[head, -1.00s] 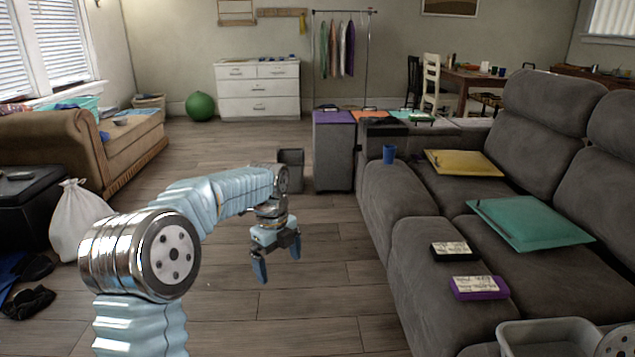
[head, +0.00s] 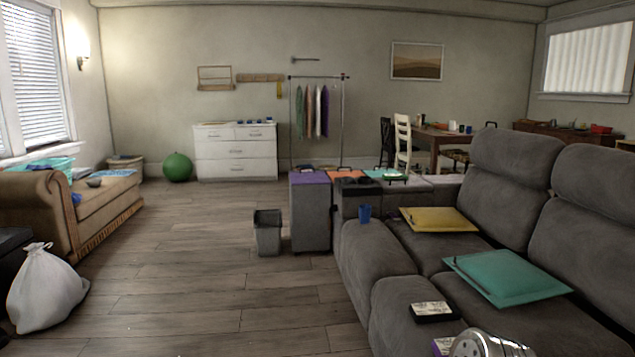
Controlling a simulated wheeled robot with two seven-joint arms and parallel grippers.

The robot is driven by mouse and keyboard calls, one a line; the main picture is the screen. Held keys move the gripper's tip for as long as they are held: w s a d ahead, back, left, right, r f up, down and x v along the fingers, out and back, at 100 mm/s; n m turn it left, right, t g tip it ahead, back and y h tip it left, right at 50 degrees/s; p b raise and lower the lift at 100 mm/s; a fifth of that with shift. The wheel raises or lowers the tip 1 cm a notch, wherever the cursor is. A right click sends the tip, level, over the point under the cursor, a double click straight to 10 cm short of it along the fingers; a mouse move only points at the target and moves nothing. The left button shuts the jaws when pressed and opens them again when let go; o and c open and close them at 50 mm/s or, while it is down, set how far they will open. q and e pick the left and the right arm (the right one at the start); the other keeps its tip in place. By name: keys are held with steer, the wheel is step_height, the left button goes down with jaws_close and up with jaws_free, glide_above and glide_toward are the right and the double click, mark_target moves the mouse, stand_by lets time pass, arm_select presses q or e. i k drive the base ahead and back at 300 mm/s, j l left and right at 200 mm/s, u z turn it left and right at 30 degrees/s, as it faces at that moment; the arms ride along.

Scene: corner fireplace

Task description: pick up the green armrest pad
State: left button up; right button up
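A flat teal-green pad (head: 505,277) lies on the seat of the grey sofa (head: 395,318) at right, with small dark tabs on its edges. A smaller green piece (head: 383,174) lies on top of a dark case behind the sofa's near-left arm. I cannot tell from the picture which of these is the armrest pad. Neither gripper is in view. Only a shiny joint of my own arm shows at the bottom right.
A white sack (head: 45,290) sits far left. The middle floor is clear.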

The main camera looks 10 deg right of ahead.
mark_target(386, 177)
steer(key=i+j+u, duration=0.1)
steer(key=i+u, duration=0.4)
steer(key=i, duration=3.6)
steer(key=i+z, duration=0.1)
steer(key=i, duration=0.4)
steer(key=i+j+z, duration=0.15)
steer(key=i, duration=0.35)
steer(key=i+z, duration=0.1)
steer(key=i, duration=0.4)
steer(key=i+j+z, duration=0.1)
steer(key=i, duration=0.4)
steer(key=j, duration=0.1)
